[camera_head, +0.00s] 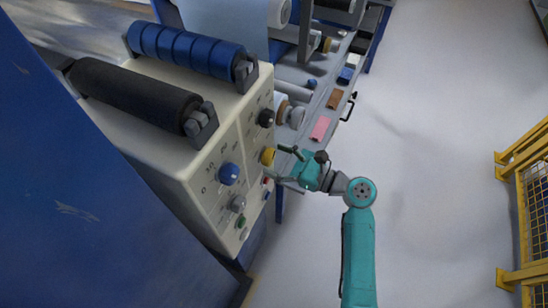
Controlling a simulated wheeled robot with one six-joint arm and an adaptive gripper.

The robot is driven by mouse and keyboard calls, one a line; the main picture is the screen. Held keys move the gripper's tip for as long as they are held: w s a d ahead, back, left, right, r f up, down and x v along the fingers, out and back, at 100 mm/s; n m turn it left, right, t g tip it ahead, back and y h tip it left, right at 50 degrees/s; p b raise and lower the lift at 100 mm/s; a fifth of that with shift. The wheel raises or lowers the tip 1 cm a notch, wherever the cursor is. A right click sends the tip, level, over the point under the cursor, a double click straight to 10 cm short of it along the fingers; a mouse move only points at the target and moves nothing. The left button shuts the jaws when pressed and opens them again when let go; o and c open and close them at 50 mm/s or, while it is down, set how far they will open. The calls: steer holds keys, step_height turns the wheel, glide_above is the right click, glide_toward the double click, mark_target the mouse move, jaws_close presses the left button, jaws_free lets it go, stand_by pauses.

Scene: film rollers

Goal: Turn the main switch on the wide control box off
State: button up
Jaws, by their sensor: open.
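The wide cream control box (190,160) stands left of centre, with knobs and buttons on its slanted front panel. A large blue knob (229,173), a black knob (266,118), a yellow knob (268,156), a grey knob (238,204), a green button (241,222) and a small red control (266,182) show on it. I cannot tell which is the main switch or how it is set. My teal gripper (281,163) is open, its fingers pointing left at the panel's right side near the yellow knob. Contact cannot be made out, and the gripper partly hides the panel edge.
A blue roller (185,48) and a black roller (130,92) lie on the box top. Behind, a rack (325,95) holds small coloured blocks, including a pink one (320,129). A yellow fence (525,200) stands at the right. The grey floor (430,130) between is clear.

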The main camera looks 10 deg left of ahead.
steer(key=shift+w+a, duration=0.15)
steer(key=shift+a, duration=0.4)
steer(key=c, duration=1.2)
steer(key=shift+o, duration=0.2)
steer(key=shift+n, duration=0.3)
steer(key=n, duration=0.6)
steer(key=shift+n, duration=0.3)
steer(key=n, duration=0.6)
steer(key=shift+n, duration=0.4)
